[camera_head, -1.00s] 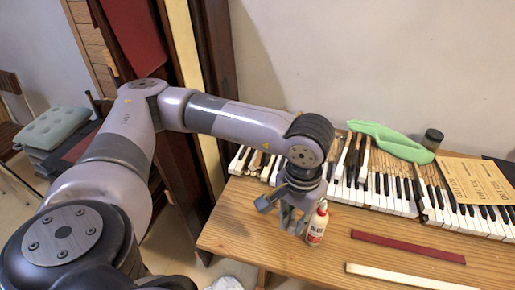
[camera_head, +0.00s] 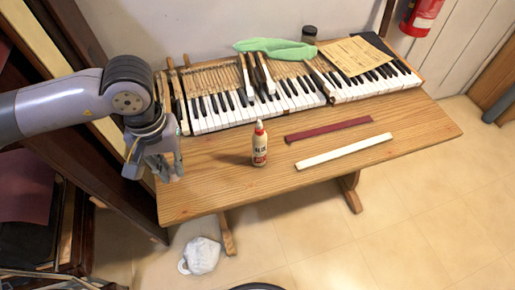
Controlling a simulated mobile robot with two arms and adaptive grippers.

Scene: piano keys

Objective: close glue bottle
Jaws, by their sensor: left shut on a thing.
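The glue bottle (camera_head: 260,150) is white with a red label and a red tip, and stands upright on the wooden table (camera_head: 205,190). My left gripper (camera_head: 167,172) is over the table's left end, well to the left of the bottle and apart from it. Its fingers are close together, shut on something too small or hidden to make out. My right gripper is not in view.
Piano keys (camera_head: 225,112) run along the table's back, with a green cloth (camera_head: 275,48), a dark jar (camera_head: 309,34) and a paper sheet (camera_head: 355,56). A red strip (camera_head: 328,130) and a white strip (camera_head: 343,151) lie right of the bottle. The table's front right is bare.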

